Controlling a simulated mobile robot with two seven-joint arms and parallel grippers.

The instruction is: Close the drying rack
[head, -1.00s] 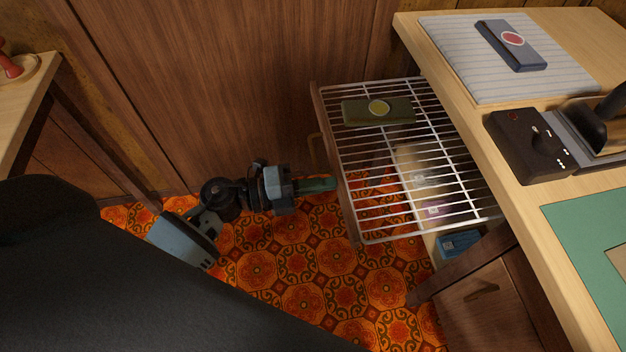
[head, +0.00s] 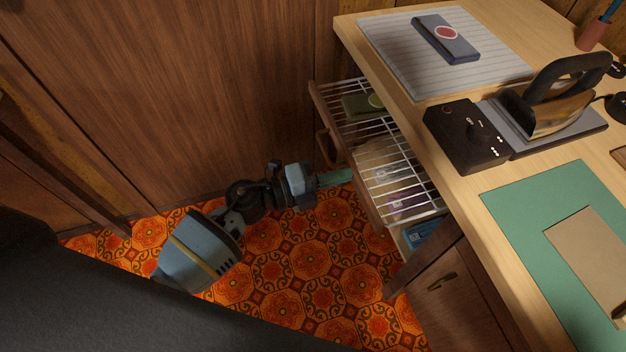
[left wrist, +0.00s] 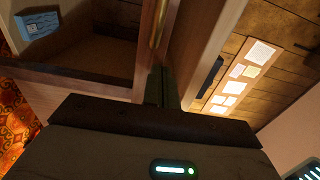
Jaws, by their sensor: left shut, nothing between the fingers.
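The drying rack (head: 398,178) is a white wire grid in a wooden frame, pulled part-way out from under the table's left side. A dark green packet with a yellow disc (head: 362,107) lies on the wires at its far end. My left gripper (head: 345,177) is shut and empty, with its fingertips at the rack's wooden front (head: 343,148); I cannot tell whether they touch. In the left wrist view the closed fingers (left wrist: 161,86) point at a wooden edge beside a brass handle (left wrist: 158,24). My right gripper is not in view.
The wooden table (head: 452,190) carries an iron (head: 548,100), a black control box (head: 466,134), a striped cloth (head: 390,50) and a green mat (head: 520,215). A blue box (head: 420,234) sits below the rack.

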